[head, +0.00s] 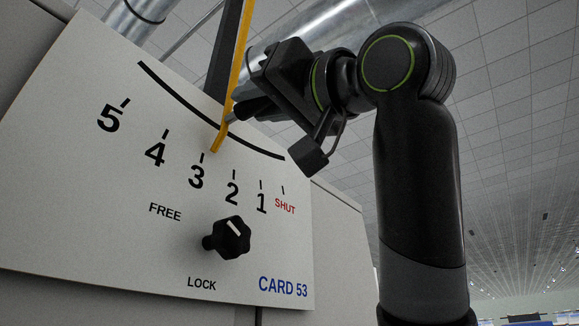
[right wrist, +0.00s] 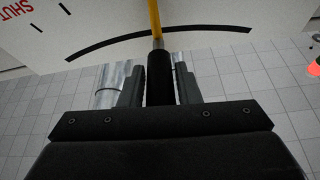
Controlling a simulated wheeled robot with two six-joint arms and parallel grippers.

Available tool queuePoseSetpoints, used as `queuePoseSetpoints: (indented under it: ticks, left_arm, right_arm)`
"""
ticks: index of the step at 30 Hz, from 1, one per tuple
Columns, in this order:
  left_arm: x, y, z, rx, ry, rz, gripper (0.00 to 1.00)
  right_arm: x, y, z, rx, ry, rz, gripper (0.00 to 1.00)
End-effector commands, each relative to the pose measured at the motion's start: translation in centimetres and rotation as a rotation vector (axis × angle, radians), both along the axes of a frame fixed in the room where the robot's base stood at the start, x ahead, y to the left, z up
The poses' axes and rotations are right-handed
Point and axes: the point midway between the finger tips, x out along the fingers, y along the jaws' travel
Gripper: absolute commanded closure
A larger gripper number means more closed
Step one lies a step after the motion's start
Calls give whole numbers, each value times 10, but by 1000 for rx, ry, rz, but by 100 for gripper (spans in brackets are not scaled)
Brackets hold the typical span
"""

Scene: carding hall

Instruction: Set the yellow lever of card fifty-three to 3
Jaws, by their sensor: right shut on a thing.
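The yellow lever (head: 238,70) of the panel marked CARD 53 runs down from the top of the head view. Its lower tip lies between the 3 and 2 marks, close to the right of the 3 mark (head: 202,157). My right gripper (head: 246,106) is at the lever from the right, shut on its dark handle. In the right wrist view the black handle (right wrist: 160,75) stands between the fingers, with the yellow lever (right wrist: 155,18) beyond it. My left gripper is not in view.
A black knob (head: 233,237) sits below the scale, beside the words FREE and LOCK; its white line slants to the upper left. The pale panel (head: 100,230) fills the left of the head view. Shiny ducts (head: 320,38) run overhead. Open hall lies at the right.

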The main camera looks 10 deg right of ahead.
Motion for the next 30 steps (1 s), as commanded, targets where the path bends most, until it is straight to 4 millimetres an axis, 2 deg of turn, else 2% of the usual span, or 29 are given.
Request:
queuePoseSetpoints:
  ticks: [3,12,13,18,30]
  left_arm:
    - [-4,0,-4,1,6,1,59]
    - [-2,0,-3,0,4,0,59]
    - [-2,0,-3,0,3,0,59]
    - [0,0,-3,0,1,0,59]
    - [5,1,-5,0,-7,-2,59]
  right_arm:
    - [-8,9,0,14,7,3,100]
    - [-8,8,1,19,11,1,100]
    - [-8,8,1,19,11,1,68]
    - [-7,8,1,18,10,0,49]
    - [-2,8,-3,17,12,0,49]
